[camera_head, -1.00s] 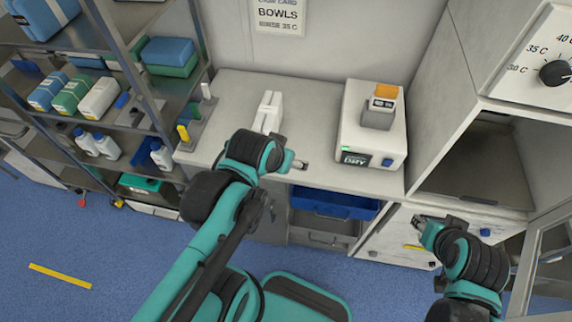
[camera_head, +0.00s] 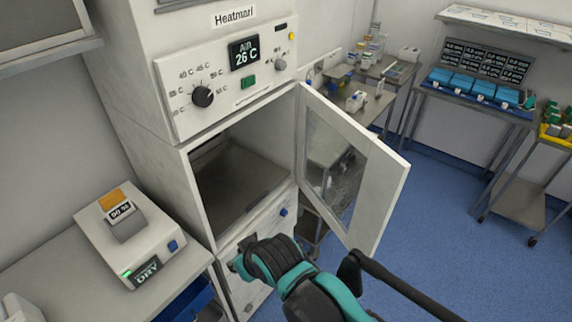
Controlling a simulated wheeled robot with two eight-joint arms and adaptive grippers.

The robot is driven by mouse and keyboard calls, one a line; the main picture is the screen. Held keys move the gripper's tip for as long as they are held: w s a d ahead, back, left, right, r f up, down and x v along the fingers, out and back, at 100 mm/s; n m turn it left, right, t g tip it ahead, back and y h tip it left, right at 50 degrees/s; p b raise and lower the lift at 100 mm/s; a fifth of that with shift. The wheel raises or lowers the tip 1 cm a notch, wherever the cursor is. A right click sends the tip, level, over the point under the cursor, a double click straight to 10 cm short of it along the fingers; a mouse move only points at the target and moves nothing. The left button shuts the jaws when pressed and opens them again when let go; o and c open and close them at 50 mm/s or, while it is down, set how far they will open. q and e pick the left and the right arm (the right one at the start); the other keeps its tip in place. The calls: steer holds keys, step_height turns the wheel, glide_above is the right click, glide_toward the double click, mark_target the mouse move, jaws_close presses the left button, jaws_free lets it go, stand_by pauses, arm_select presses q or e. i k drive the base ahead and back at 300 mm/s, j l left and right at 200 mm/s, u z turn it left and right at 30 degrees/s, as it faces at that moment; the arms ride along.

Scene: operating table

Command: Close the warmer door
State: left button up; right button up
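The warmer (camera_head: 180,150) is a white cabinet with a dial panel and a display reading 26 C. Its upper compartment (camera_head: 235,180) is open and looks empty. The warmer door (camera_head: 382,185), a white frame with a glass pane, stands wide open, hinged on the right side of the opening. My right gripper (camera_head: 236,263) is in front of the cabinet's lower part, below the opening and left of the door, apart from the door. Its fingers are small and partly hidden by the wrist. My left gripper is out of view.
A white device (camera_head: 128,232) marked DRY stands on the counter at the left. Behind the door are a bench with bottles (camera_head: 370,50) and a cart with blue boxes (camera_head: 475,88). Blue floor (camera_head: 430,240) lies free right of the door.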

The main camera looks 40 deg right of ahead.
mark_target(384, 176)
steer(key=k+l, duration=0.2)
steer(key=l, duration=0.2)
steer(key=k+l, duration=0.15)
steer(key=l, duration=0.25)
steer(key=k+l, duration=0.2)
steer(key=l, duration=0.2)
steer(key=k+l, duration=0.15)
steer(key=l, duration=0.25)
steer(key=k+l, duration=0.2)
steer(key=l, duration=0.2)
steer(key=k+l, duration=0.15)
steer(key=l, duration=0.2)
steer(key=k+l, duration=0.2)
steer(key=l, duration=0.2)
steer(key=i+j+z, duration=0.15)
steer(key=i+j, duration=0.05)
steer(key=i, duration=0.1)
